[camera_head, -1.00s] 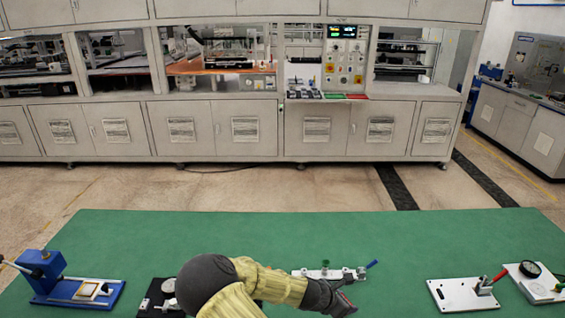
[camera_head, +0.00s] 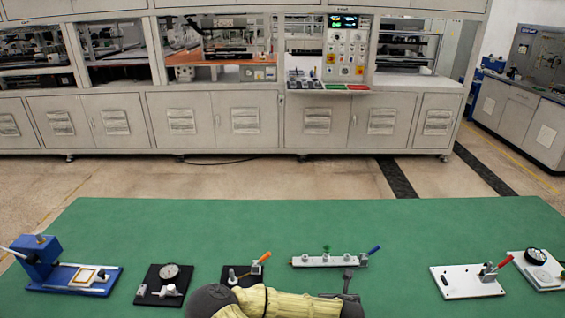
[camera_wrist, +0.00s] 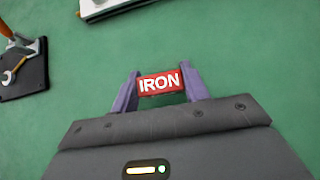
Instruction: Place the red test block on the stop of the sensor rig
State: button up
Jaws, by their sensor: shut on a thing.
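The red test block (camera_wrist: 160,83), lettered IRON, sits between the two purple fingers of my gripper (camera_wrist: 160,86) in the wrist view. The fingers are shut on its two ends, above the green table. In the head view my gripper (camera_head: 347,287) is near the front edge, just below a white rail fixture (camera_head: 310,262) with small silver blocks, a green knob and a blue handle. The block cannot be made out there. Part of this rail shows at the top of the wrist view (camera_wrist: 100,8). No label shows which fixture is the sensor rig.
A black plate with an orange handle (camera_head: 243,275), a black dial-gauge plate (camera_head: 160,285) and a blue press (camera_head: 45,270) stand to the left. A white plate with a red handle (camera_head: 460,282) and another gauge fixture (camera_head: 540,270) stand right. The green table (camera_head: 300,225) behind is clear.

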jog(key=shift+s+a, duration=0.1)
jog(key=shift+a, duration=0.05)
jog(key=shift+s+r, duration=0.1)
jog(key=shift+s, duration=1.3)
jog(key=shift+w, duration=0.1)
